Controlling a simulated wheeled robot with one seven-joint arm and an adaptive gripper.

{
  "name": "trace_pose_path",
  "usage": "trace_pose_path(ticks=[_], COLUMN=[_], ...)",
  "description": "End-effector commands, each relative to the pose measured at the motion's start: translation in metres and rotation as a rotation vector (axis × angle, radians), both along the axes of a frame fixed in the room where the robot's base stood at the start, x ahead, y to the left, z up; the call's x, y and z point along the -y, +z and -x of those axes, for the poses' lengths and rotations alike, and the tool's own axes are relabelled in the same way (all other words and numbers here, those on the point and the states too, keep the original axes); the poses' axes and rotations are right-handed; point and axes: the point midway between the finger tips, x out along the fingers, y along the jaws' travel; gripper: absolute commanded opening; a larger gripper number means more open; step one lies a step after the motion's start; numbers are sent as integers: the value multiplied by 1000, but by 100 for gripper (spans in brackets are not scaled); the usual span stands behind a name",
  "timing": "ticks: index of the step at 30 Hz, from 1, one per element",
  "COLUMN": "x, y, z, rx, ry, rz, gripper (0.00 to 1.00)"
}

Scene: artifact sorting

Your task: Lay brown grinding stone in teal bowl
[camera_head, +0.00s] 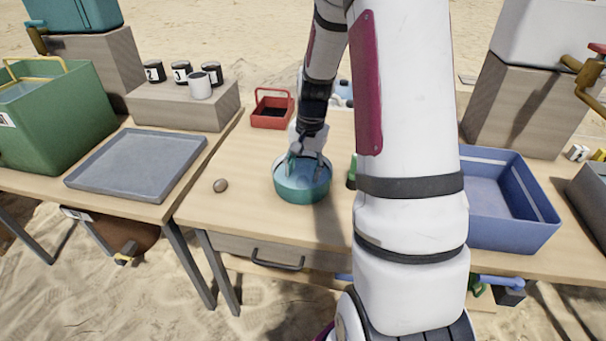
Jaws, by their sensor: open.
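The teal bowl (302,190) stands on the wooden table near the middle of the view. My gripper (304,168) is open, with its fingers over or inside the bowl's opening; I cannot tell how deep they reach. A small brown stone (220,186) lies on the table to the left of the bowl, apart from it and from my gripper. Part of the bowl's inside is hidden by my gripper.
A grey tray (138,163) lies left. A red basket (271,109) stands behind the bowl, a blue crate (507,204) to the right. A green object (352,172) beside the bowl is partly hidden by my arm. The table around the stone is clear.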

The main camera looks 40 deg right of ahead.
Motion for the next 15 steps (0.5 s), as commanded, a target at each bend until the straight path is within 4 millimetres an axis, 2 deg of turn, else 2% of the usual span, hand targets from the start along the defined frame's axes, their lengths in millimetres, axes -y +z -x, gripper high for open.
trace_pose_path(ticks=[1,7,12,15], x=[1,3,4,5], y=[14,56,81,89], z=[1,5,8,9], rx=[5,4,2,2], ry=[-1,1,0,0], rz=[3,3,2,1], gripper=[50,50,50,50])
